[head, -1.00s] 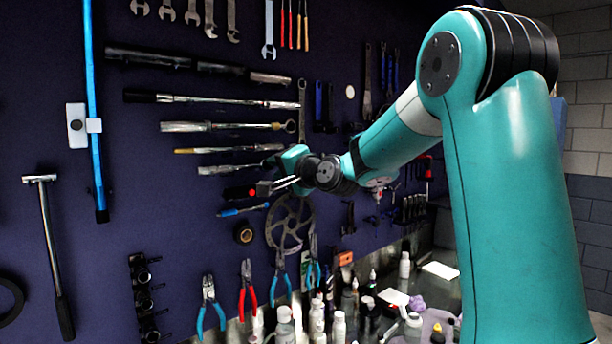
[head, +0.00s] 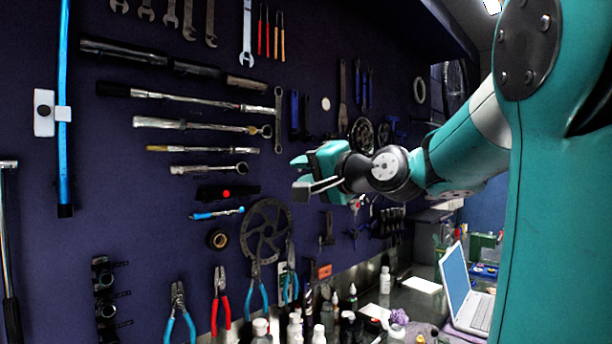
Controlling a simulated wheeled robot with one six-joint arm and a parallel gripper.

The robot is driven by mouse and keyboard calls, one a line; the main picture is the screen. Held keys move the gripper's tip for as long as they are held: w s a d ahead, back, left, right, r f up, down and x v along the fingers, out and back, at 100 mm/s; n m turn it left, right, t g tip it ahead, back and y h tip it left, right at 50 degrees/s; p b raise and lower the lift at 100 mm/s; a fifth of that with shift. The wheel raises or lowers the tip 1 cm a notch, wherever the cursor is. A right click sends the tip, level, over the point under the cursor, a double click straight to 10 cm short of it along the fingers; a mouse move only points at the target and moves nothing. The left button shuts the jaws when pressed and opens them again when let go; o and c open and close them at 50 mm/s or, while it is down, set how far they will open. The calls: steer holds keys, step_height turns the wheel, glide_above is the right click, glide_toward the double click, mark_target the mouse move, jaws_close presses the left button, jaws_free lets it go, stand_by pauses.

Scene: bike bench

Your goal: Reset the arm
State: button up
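My teal arm comes in from the right side of the head view, its upper part large and near the camera. The forearm points left, and my gripper (head: 303,178) is at its end, in front of the dark tool wall. The gripper is seen from the side, with a grey finger below a teal part. I cannot tell how far apart the fingers are. I see nothing held in it, and it looks clear of the tools behind.
Several bottles (head: 295,328) stand on the bench below. An open laptop (head: 468,295) is at the lower right. The space left of my gripper looks free.

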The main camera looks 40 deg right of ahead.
stand_by(0.4)
steer(key=s+a+f+n+g+y, duration=0.1)
steer(key=a+f+n+g+y, duration=0.25)
steer(key=a+f, duration=0.35)
steer(key=a+f+n+g+y, duration=0.2)
steer(key=a+f+n+g, duration=0.25)
steer(key=a, duration=0.55)
steer(key=s+a+f+n+g+h, duration=0.1)
steer(key=s+a+f+n+g, duration=0.4)
steer(key=s, duration=0.4)
steer(key=s+a+f+n+g+h, duration=0.1)
steer(key=s+a+f+n+g, duration=0.4)
steer(key=s+f, duration=0.3)
steer(key=shift+s+f+n, duration=0.4)
steer(key=shift+f+n, duration=0.05)
steer(key=shift+n, duration=0.45)
steer(key=shift+a, duration=0.1)
